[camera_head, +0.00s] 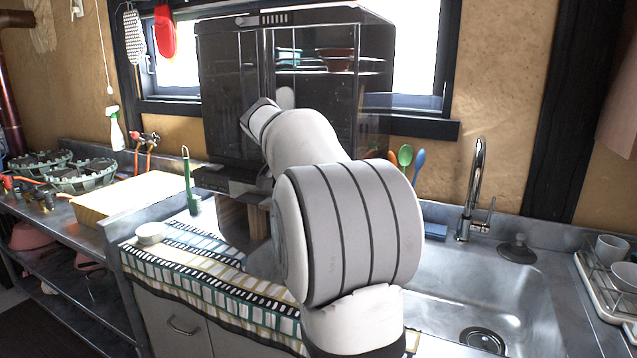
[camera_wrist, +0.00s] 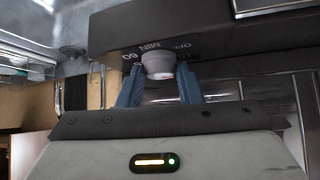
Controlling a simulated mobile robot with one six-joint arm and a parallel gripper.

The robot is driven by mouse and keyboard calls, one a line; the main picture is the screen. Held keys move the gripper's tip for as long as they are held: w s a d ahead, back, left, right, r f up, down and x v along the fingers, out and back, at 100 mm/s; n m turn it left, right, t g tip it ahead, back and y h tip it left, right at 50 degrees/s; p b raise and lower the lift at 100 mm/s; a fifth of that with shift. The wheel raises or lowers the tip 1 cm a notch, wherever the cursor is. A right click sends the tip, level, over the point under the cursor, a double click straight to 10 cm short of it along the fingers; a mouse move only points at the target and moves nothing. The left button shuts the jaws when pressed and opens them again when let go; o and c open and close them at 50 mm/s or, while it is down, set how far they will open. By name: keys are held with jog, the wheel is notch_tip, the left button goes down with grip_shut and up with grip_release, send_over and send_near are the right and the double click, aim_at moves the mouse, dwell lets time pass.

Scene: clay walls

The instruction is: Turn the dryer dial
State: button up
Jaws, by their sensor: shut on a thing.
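The dryer (camera_head: 228,85) is a dark cabinet with glass doors on the counter in front of the window, in the head view. Bowls show behind its glass. In the wrist view its dark control panel (camera_wrist: 112,32) carries a small pale round dial (camera_wrist: 158,64) with the markings "60", "MIN" and "OFF" beside it. My gripper (camera_wrist: 160,88) has one blue finger on each side of the dial and is shut on it. In the head view my arm covers the gripper and the dial.
A sink with a tall faucet (camera_head: 474,190) lies to the right, with a dish rack (camera_head: 606,290) beyond it. A striped cloth (camera_head: 190,262) covers the counter before the dryer. A small white stack (camera_head: 150,233), a green-handled brush (camera_head: 192,190) and a cutting board (camera_head: 125,198) are on the left.

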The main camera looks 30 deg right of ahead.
jog(key=m+g+p, duration=0.1)
jog(key=m+g, duration=0.1)
jog(key=m, duration=0.1)
jog(key=shift+w+m+g+p, duration=0.2)
jog(key=shift+m+g+p, duration=0.1)
jog(key=shift+g+p, duration=0.1)
jog(key=shift+w+f+m+g+p, duration=0.1)
jog(key=shift+f+m+g+p, duration=0.05)
jog(key=shift+m+g+p, duration=1.3)
jog(key=shift+m, duration=0.25)
jog(key=o, duration=0.7)
jog(key=shift+w+a+r, duration=0.15)
jog(key=shift+a+r, duration=0.2)
jog(key=shift+r, duration=0.1)
jog(key=p+v, duration=0.1)
jog(key=v, duration=0.5)
jog(key=shift+a+r, duration=0.2)
jog(key=shift+a, duration=0.1)
